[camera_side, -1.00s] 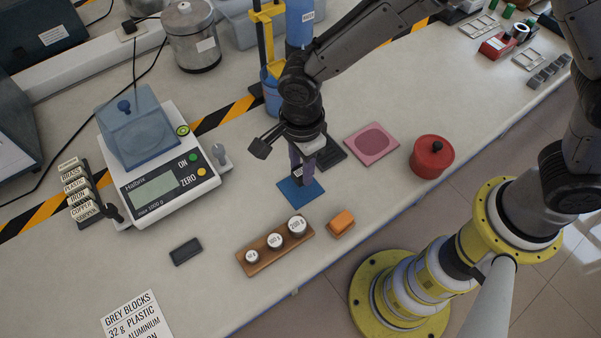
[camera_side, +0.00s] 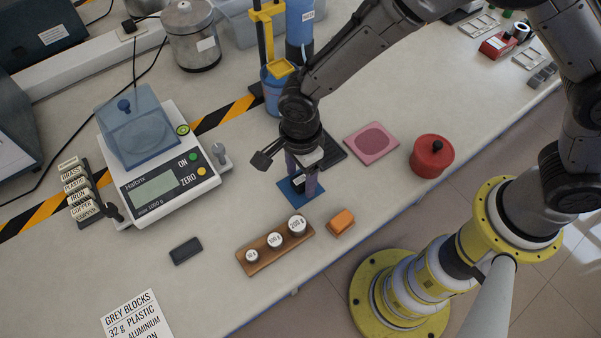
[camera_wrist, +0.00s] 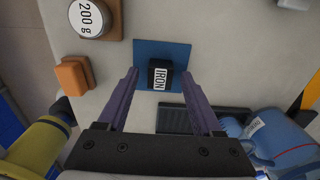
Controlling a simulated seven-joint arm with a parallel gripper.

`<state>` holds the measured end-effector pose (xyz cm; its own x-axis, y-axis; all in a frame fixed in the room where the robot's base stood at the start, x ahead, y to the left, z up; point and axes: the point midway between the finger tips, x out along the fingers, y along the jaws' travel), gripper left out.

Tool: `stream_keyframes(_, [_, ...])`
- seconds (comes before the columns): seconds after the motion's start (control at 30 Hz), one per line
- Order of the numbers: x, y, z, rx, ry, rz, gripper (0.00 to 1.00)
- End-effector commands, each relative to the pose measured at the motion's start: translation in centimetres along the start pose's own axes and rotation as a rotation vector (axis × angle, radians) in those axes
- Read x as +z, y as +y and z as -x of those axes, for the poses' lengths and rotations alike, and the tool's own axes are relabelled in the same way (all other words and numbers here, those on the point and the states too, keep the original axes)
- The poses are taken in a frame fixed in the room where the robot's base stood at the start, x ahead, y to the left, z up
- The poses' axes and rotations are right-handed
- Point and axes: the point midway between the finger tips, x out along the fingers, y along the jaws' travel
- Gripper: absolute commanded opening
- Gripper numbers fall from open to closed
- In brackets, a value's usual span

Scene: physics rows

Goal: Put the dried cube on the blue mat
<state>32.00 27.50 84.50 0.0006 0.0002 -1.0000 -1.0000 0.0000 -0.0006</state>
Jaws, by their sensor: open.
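A dark cube with a white IRON label (camera_wrist: 159,76) rests on the blue mat (camera_wrist: 147,50) in the wrist view. In the side view the mat (camera_side: 297,204) lies on the bench below my gripper (camera_side: 301,184), and the cube's pale label (camera_side: 299,180) shows between the fingers. My gripper is open; in the wrist view its two purple fingers (camera_wrist: 160,74) stand on either side of the cube, with gaps. Most of the cube is hidden by the fingers in the side view.
A wooden rack of weights (camera_side: 274,243) and an orange block (camera_side: 341,222) stand in front. A pink mat (camera_side: 371,143), red pot (camera_side: 431,157) and balance (camera_side: 160,185) are around. Blue-and-yellow equipment (camera_side: 277,80) stands behind.

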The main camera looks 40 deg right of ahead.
Motion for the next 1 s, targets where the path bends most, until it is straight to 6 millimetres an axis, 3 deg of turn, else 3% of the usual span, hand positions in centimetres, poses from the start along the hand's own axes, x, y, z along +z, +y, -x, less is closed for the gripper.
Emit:
stream_keyframes(0.27, [0.1, -0.1, 1.3, -0.003, -0.002, 0.0, 0.67])
stream_keyframes(0.7, [0.1, -0.1, 9.8, -0.004, -0.003, 0.0, 0.67])
stream_keyframes(1.0, [0.0, 0.0, 12.3, 0.0, 0.0, 0.0, 0.67])
